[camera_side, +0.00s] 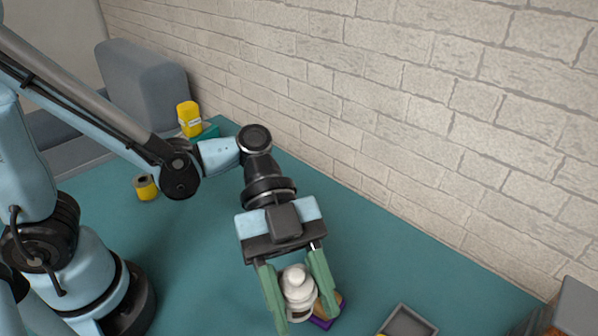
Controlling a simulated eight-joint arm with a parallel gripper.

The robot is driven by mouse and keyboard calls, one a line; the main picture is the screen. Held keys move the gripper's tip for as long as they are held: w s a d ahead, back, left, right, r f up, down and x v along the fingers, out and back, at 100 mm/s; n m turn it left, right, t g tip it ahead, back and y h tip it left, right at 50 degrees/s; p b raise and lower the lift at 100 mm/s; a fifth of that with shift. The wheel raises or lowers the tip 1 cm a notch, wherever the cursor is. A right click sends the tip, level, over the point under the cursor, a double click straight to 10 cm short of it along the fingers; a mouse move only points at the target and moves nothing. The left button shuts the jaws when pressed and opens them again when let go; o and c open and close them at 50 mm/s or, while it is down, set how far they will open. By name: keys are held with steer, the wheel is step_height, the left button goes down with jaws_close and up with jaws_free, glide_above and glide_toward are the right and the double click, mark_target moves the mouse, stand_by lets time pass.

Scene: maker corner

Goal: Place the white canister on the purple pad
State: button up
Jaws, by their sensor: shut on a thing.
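The white canister (297,284) is between the green fingers of my gripper (299,293), near the bottom edge of the picture. My gripper is shut on it. The canister has a rounded, stepped top and looks roughly upright. The purple pad (338,302) shows only as a small edge to the right of and below the canister. The canister and a finger hide much of it. I cannot tell whether the canister touches the pad or is above it.
A grey tray (408,322) lies to the right, cut by the bottom edge. A yellow container (189,118) stands by a green block (208,132) at the back left. A yellow roll (146,188) sits on the teal table (400,262). A brick wall (400,110) runs behind.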

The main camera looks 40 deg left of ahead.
steer(key=w+f, duration=0.1)
steer(key=w, duration=0.1)
steer(key=w+a+f, duration=0.1)
steer(key=w+f, duration=0.2)
steer(key=w, duration=0.2)
steer(key=shift+a+f, duration=0.25)
steer(key=shift+a, duration=0.15)
steer(key=shift+f, duration=1.95)
steer(key=shift+f, duration=0.1)
steer(key=o, duration=1.1)
